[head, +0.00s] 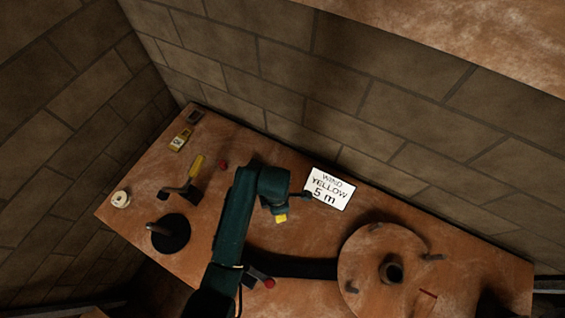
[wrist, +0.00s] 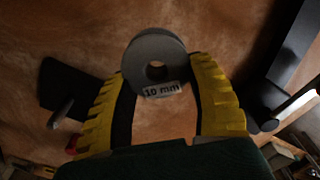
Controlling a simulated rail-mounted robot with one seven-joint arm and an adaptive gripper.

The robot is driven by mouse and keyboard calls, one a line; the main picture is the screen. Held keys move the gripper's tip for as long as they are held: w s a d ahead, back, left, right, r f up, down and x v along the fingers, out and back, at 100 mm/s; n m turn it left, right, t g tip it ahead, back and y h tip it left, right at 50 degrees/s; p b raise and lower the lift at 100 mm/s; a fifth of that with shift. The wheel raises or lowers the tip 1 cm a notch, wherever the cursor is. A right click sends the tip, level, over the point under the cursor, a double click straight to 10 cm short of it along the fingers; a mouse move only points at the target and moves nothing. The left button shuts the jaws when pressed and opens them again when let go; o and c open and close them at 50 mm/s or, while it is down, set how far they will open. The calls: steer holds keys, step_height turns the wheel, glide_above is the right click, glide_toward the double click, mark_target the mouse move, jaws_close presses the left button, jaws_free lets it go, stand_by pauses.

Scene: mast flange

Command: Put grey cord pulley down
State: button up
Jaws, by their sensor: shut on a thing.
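The grey cord pulley (wrist: 153,49) is a round grey disc with a centre hole and a "10 mm" label, at the top middle of the wrist view. My gripper (wrist: 163,77) is shut on it, with a yellow ribbed finger at each side. In the head view my gripper (head: 281,217) shows only as a bit of yellow below my green arm, over the middle of the bench. The pulley cannot be made out there. Whether it touches the bench top (head: 310,228) or is held above it, I cannot tell.
A large round flange (head: 357,252) with several pegs stands at right. A "WIND YELLOW 5 m" sign (head: 328,188) lies behind.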

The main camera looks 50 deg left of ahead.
step_height(320, 180, down, 6)
steer(key=shift+f+b, duration=0.1)
steer(key=shift+b, duration=0.25)
steer(key=o, duration=1.1)
steer(key=shift+f, duration=0.15)
steer(key=shift+o, duration=0.2)
step_height(320, 180, up, 12)
steer(key=shift+r+p, duration=0.2)
steer(key=shift+p, duration=0.6)
